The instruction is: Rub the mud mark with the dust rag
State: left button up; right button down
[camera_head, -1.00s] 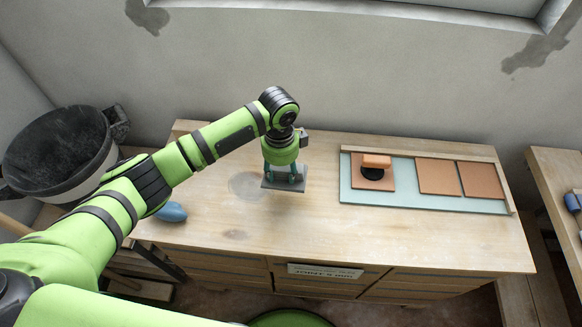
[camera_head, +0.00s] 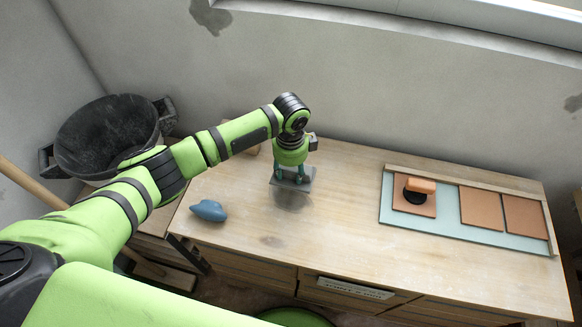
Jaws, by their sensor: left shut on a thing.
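My left gripper (camera_head: 291,172) points down over the left half of the wooden bench top. It is shut on a flat grey pad, which I take to be the dust rag (camera_head: 306,180). A dark greyish mud mark (camera_head: 293,201) shows on the wood just in front of the rag. The rag and gripper seem to hide its far part, and a shadow may darken it. I cannot tell whether the rag touches the wood. A fainter small stain (camera_head: 271,241) lies nearer the front edge. My right gripper is not in view.
A blue lump (camera_head: 208,210) lies at the bench's left edge. A pale green board (camera_head: 395,228) with several orange-brown tiles and an orange-handled black tool (camera_head: 419,187) lies at the right. A black bucket (camera_head: 105,135) stands at the left. The bench middle (camera_head: 345,215) is clear.

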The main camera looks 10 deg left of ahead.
pick_arm(q)
notch_tip(320, 180, down, 7)
jog(key=b, duration=0.3)
jog(key=shift+r+b, duration=0.1)
jog(key=shift+b, duration=0.25)
jog(key=s+p, duration=0.2)
jog(key=s+r+p, duration=0.1)
jog(key=s+p, duration=0.1)
jog(key=p, duration=0.1)
jog(key=shift+s+f+p, duration=0.1)
jog(key=shift+s+p, duration=0.4)
jog(key=shift+p, duration=0.05)
jog(key=shift+s+f, duration=0.1)
jog(key=shift+f, duration=0.05)
jog(key=shift+p, duration=0.3)
